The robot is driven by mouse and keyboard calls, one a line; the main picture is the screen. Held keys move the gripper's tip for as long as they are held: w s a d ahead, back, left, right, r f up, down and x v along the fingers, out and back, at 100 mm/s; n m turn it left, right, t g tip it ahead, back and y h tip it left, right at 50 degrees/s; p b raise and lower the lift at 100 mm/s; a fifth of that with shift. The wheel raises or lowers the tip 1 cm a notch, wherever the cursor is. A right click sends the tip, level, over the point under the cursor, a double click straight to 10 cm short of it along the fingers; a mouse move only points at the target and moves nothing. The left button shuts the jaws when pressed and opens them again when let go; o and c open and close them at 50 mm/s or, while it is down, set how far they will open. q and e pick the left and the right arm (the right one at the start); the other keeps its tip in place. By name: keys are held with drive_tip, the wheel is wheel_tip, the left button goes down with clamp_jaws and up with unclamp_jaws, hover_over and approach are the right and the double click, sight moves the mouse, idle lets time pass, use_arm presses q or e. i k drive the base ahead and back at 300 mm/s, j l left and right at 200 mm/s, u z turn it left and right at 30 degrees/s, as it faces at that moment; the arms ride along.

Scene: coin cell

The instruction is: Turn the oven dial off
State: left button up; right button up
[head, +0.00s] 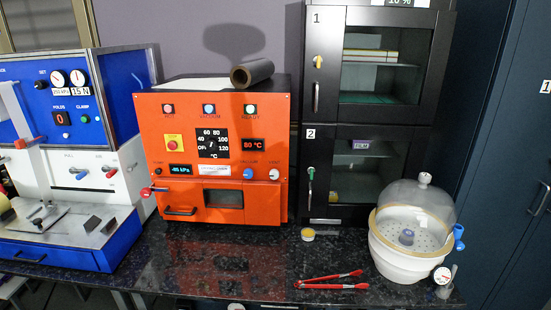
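The orange oven (270,210) stands on the dark speckled bench left of centre, its front facing me. Its dial (212,145) is a dark knob on a black panel in the middle of the front. Marks around it run from OFF at lower left through 40, 60, 80 and 100 to 120. The knob is too small to tell surely where it points. A red display (253,145) to the right of the dial appears to read 80 °C. Neither of my grippers is in view.
A blue and white machine (100,170) stands close on the oven's left, and a black glass-doored cabinet (350,130) on its right. A dark roll (252,73) lies on top. Red tongs (330,281) and a domed desiccator (412,225) are on the bench. Bench before the oven is clear.

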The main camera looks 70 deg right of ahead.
sight(211, 146)
drive_tip(key=z, duration=2.25)
